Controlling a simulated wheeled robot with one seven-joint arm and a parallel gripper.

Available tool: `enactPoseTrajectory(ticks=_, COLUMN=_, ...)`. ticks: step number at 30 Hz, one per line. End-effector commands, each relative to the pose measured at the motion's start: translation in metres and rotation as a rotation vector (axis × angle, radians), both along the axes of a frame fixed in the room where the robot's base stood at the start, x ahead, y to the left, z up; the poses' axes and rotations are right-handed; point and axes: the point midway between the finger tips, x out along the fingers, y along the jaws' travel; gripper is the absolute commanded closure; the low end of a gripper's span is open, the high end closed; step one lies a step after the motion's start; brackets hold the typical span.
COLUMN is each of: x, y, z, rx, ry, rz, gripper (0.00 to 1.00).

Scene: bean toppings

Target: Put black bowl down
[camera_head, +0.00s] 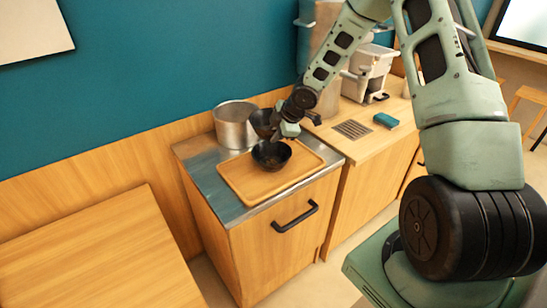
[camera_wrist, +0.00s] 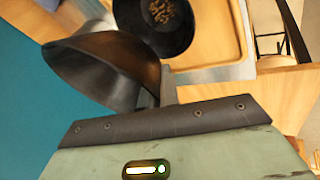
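A black bowl (camera_head: 261,122) is held by my gripper (camera_head: 279,127), in the air close to the metal pot. In the wrist view the held bowl (camera_wrist: 100,65) is tilted, with its rim at the fingers (camera_wrist: 160,88). My gripper appears shut on its rim. A second black bowl (camera_head: 271,156) sits on the wooden tray (camera_head: 245,190). In the wrist view this second bowl (camera_wrist: 150,38) has a small heap of brown beans inside. The inside of the held bowl is mostly hidden.
A metal pot (camera_head: 234,128) stands at the counter's back left, beside the held bowl. The steel counter (camera_head: 205,175) has bare room left of the tray. A grey-white machine (camera_head: 370,72), a vent grille (camera_head: 352,129) and a teal block (camera_head: 386,120) are to the right.

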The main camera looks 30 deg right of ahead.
Motion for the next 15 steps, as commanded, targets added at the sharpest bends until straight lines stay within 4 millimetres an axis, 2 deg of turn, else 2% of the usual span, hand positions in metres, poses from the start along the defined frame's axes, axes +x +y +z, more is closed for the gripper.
enactPoseTrajectory(ticks=1, x=0.0, y=0.001, z=-0.012, rx=-0.001, ry=0.001, rz=0.002, gripper=1.0)
enactPoseTrajectory(ticks=15, x=0.0, y=0.0, z=-0.062, rx=0.0, ry=-0.001, rz=-0.001, gripper=1.0)
